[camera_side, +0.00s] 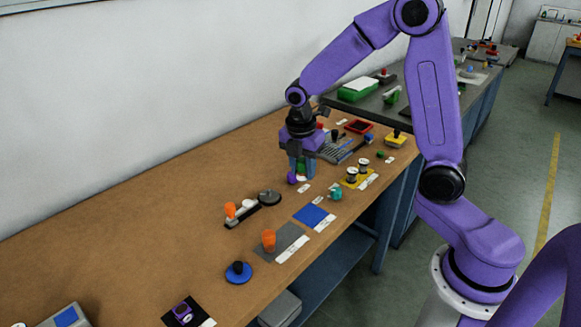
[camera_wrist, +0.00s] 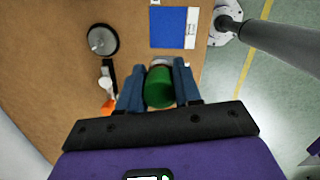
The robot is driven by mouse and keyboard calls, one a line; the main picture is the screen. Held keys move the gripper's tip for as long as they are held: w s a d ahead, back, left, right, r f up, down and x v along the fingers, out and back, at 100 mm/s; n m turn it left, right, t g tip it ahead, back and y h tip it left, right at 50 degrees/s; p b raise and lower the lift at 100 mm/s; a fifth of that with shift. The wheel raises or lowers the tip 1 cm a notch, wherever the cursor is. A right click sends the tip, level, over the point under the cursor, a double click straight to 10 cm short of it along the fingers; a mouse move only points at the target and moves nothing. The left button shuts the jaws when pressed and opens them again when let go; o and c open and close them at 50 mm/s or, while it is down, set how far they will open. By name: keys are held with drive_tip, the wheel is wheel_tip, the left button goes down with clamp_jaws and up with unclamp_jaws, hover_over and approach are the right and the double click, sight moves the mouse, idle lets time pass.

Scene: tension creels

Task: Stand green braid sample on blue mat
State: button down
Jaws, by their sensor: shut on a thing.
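The green braid sample (camera_wrist: 159,88) sits between the blue fingers of my gripper (camera_wrist: 156,76) in the wrist view. My gripper (camera_side: 301,165) is shut on it. In the side view only part of the green sample (camera_side: 301,168) shows between the fingers, low over the wooden bench. I cannot tell whether it touches the bench. The blue mat (camera_side: 314,215) lies flat and empty near the bench's front edge, in front of my gripper and apart from it. The mat also shows at the top of the wrist view (camera_wrist: 174,27), with a white label along one side.
A purple ball-like thing (camera_side: 291,178) is close beside my fingers. A teal piece (camera_side: 336,194) lies near the mat. Black-and-white spools on a yellow base (camera_side: 354,177) stand to the right. A grey mat with an orange cup (camera_side: 268,240) and a dark disc (camera_side: 269,197) lie to the left.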

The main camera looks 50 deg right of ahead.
drive_tip(key=shift+s+r, duration=0.25)
drive_tip(key=shift+s, duration=0.4)
drive_tip(key=s+d, duration=0.1)
drive_tip(key=s, duration=1.2)
hover_over(312, 214)
drive_tip(key=f, duration=1)
drive_tip(key=shift+s+a+f, duration=0.15)
drive_tip(key=shift+s+a, duration=0.05)
drive_tip(key=shift+s, duration=0.05)
drive_tip(key=shift+w+f, duration=0.3)
drive_tip(key=shift+f, duration=1.55)
drive_tip(key=shift+f, duration=0.15)
drive_tip(key=c, duration=0.8)
unclamp_jaws()
